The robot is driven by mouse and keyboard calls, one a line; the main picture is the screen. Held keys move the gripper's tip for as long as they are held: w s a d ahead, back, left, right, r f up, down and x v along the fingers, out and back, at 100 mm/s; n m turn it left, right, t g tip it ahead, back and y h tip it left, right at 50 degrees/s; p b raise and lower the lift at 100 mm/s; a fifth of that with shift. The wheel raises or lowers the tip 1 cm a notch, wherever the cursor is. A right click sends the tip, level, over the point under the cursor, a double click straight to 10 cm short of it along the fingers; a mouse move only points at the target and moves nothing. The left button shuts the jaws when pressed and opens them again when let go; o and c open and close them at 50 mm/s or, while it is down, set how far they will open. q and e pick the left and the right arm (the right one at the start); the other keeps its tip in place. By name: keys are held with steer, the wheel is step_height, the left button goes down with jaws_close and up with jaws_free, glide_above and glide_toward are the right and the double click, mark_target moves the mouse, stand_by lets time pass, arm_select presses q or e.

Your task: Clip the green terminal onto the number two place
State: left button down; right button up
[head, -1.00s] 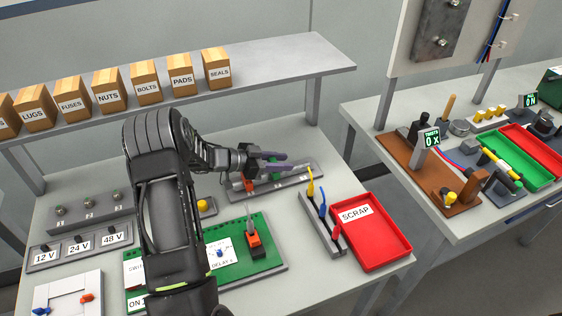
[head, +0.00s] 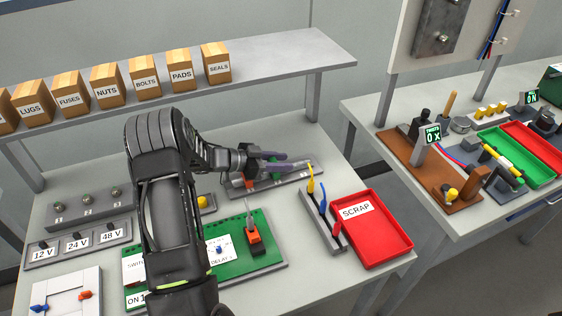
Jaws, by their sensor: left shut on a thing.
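My left arm reaches across the bench from the bottom of the head view. My left gripper (head: 277,161) is over the grey rail (head: 296,176) at the back right of the bench. A red-orange piece (head: 249,183) sits at the rail's left part. The place numbers are too small to read. My right gripper is not in view.
A green board (head: 265,263) with an orange part lies in front. A shelf (head: 290,60) with labelled boxes runs behind.

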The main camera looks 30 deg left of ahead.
arm_select(q)
steer(key=shift+f, duration=0.2)
steer(key=c, duration=0.9)
jaws_free()
steer(key=shift+f, duration=0.1)
steer(key=shift+c, duration=0.2)
steer(key=shift+s+a, duration=0.15)
steer(key=shift+s, duration=0.1)
steer(key=p+v, duration=0.1)
steer(key=v, duration=0.1)
steer(key=p+v, duration=0.1)
steer(key=v, duration=0.1)
steer(key=p+v, duration=0.1)
steer(key=v, duration=0.1)
steer(key=shift+r, duration=0.35)
steer(key=shift+s+a+r, duration=0.1)
steer(key=shift+s+a, duration=0.2)
steer(key=shift+s, duration=0.15)
steer(key=shift+d, duration=0.15)
